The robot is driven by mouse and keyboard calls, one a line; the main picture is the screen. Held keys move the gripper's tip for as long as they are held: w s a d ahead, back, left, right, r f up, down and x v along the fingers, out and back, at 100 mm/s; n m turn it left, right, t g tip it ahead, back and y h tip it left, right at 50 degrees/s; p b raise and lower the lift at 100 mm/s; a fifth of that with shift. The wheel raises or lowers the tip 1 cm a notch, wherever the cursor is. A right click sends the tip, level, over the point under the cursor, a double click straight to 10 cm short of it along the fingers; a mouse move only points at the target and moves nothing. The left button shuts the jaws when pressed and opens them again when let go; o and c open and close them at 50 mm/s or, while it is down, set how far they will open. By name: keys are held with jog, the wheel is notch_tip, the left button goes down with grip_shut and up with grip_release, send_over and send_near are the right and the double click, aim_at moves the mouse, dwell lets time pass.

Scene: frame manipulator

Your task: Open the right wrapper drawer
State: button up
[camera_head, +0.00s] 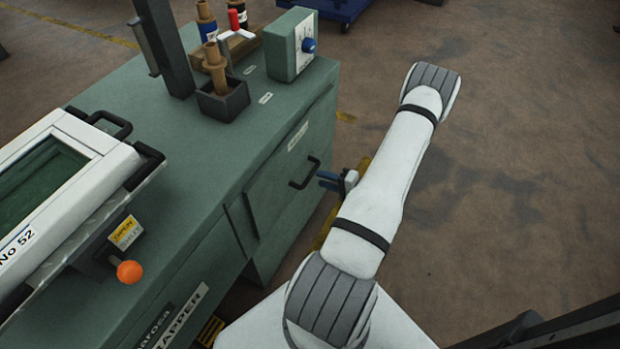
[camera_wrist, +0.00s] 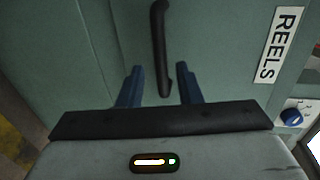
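The right wrapper drawer (camera_head: 275,187) is a green front panel on the side of the green machine, and it looks closed. Its black bar handle (camera_head: 305,173) sticks out from the panel. In the wrist view the handle (camera_wrist: 160,50) runs upright, with its near end between the two blue fingertips. My gripper (camera_head: 328,180) is at the handle's right side in the head view. In the wrist view my gripper (camera_wrist: 159,88) is open, with a gap on each side of the handle. Whether the fingertips reach past the bar is hard to tell.
A white label reading REELS (camera_wrist: 279,45) is on the panel. A control box with a blue knob (camera_head: 308,45) stands on the machine top. An orange ball knob (camera_head: 130,271) and a white-framed unit (camera_head: 122,160) are at the left. The brown floor (camera_head: 510,150) at the right is clear.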

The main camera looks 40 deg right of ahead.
aim_at(311, 174)
jog(key=shift+x, duration=2.7)
grip_shut()
